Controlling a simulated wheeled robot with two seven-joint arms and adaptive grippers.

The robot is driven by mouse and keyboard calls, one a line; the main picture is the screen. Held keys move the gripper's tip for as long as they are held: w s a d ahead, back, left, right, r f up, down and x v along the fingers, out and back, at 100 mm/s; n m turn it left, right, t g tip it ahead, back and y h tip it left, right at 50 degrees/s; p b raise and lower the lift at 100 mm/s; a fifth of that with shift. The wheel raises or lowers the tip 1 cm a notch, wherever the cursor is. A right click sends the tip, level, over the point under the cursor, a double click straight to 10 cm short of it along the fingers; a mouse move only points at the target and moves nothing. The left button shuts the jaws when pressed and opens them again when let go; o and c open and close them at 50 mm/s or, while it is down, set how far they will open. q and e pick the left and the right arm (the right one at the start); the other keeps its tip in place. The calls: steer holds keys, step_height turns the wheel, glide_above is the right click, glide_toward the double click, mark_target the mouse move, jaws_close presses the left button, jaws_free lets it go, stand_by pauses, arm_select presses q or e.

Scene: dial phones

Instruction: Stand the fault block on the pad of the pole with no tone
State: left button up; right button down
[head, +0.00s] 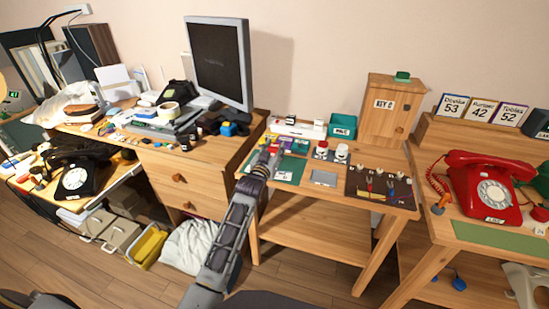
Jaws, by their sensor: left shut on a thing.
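My left gripper (268,149) is over the left part of the small wooden table, near a dark green mat (290,168). The posts' pads are too small to tell apart. My right gripper is not in view.
A red dial phone (483,187) stands on the right desk, below several number cards (482,110). A wooden key cabinet (391,108) and a green box (343,127) stand at the table's back. A black dial phone (75,180) is at the far left. A grey plate (324,178) lies left of the dark board.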

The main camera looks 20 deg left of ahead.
arm_select(q)
step_height(320, 180, down, 2)
steer(key=shift+f+b, duration=0.25)
steer(key=shift+b, duration=0.1)
steer(key=shift+f, duration=0.6)
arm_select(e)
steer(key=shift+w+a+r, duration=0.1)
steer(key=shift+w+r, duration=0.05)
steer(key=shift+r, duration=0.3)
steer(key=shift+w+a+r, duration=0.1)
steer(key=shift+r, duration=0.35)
arm_select(q)
steer(key=shift+f, duration=0.1)
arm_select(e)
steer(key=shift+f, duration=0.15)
arm_select(q)
steer(key=o, duration=1)
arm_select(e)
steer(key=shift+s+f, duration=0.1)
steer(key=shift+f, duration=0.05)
